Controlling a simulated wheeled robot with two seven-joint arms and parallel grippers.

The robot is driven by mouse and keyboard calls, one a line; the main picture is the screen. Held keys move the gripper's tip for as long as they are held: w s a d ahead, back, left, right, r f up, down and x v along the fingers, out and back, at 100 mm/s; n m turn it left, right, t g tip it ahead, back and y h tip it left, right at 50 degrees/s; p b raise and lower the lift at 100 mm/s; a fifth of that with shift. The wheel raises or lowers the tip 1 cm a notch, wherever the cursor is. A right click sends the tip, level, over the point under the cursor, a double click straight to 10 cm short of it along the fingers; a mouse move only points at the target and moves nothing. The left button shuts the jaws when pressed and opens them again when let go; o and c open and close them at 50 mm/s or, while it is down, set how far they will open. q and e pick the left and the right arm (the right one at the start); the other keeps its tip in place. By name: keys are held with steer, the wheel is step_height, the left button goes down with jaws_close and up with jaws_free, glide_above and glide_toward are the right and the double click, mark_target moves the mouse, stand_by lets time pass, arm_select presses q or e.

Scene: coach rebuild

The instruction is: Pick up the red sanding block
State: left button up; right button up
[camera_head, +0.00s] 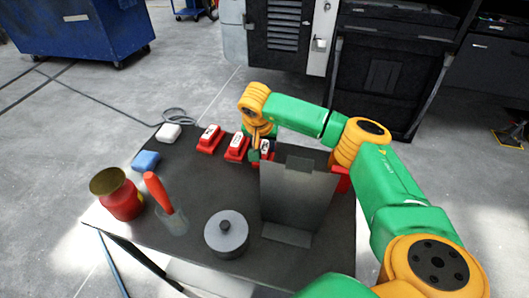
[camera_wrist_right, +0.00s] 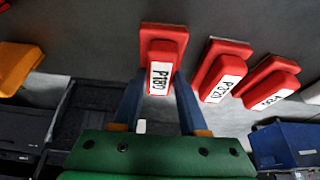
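Three red sanding blocks with white labels sit in a row along the far side of the dark table (camera_head: 200,220). The left one (camera_head: 209,138) and the middle one (camera_head: 237,147) stand clear of the gripper. The third (camera_head: 267,147) is partly hidden beside my right gripper (camera_head: 258,150). In the right wrist view, the block labelled P180 (camera_wrist_right: 163,48) lies on the table in front of my right gripper (camera_wrist_right: 160,85). Its blue fingers are apart, one on each side of the block's near end. I cannot tell whether they touch it. My left gripper is not in view.
A grey upright panel (camera_head: 295,200) stands close to my right arm, with a red thing (camera_head: 343,180) behind it.

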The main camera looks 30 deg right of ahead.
mark_target(264, 143)
jaws_close()
steer(key=shift+w+r, duration=0.1)
steer(key=shift+r, duration=0.1)
step_height(264, 143, up, 3)
steer(key=shift+a+f+b, duration=0.1)
steer(key=shift+b, duration=0.5)
steer(key=s+a+r, duration=0.2)
steer(key=a+r, duration=0.7)
steer(key=a, duration=0.4)
steer(key=shift+s+a+r+b, duration=0.3)
steer(key=shift+r+b, duration=0.05)
steer(key=shift+r, duration=0.05)
